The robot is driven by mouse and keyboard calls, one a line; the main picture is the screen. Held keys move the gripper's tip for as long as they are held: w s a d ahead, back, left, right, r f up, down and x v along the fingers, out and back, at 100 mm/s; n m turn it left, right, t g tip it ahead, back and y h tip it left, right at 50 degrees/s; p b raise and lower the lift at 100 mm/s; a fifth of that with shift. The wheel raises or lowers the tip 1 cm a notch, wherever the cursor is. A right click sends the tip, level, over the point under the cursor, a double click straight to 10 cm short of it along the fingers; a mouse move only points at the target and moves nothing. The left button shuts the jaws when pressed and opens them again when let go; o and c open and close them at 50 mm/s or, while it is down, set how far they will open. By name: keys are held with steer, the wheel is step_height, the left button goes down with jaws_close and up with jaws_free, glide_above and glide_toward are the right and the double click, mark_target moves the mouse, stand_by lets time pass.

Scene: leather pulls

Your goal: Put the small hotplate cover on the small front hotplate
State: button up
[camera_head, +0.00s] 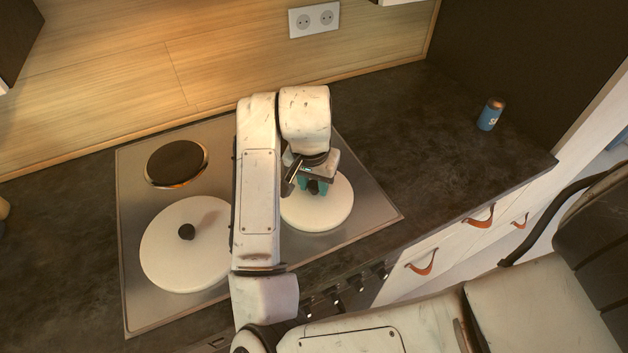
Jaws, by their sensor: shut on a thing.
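My gripper (314,187) points down at the right part of the steel hob (370,205). Its teal fingertips are shut on the dark knob of a round white cover (328,215), the smaller of two. This cover is about level, over the front right of the hob, where the small front hotplate would be; no hotplate shows beneath it. I cannot tell whether it rests on the hob or hangs just above it. My arm hides part of its left side.
A larger white cover (170,255) with a black knob lies at the front left of the hob. A bare dark hotplate (176,163) is at the back left. A blue can (490,115) stands on the worktop (420,130) at the right. My arm hides the hob's back middle.

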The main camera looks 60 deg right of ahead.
steer(key=o, duration=1.2)
steer(key=shift+r+p, duration=3)
steer(key=shift+r, duration=0.55)
steer(key=shift+f, duration=0.1)
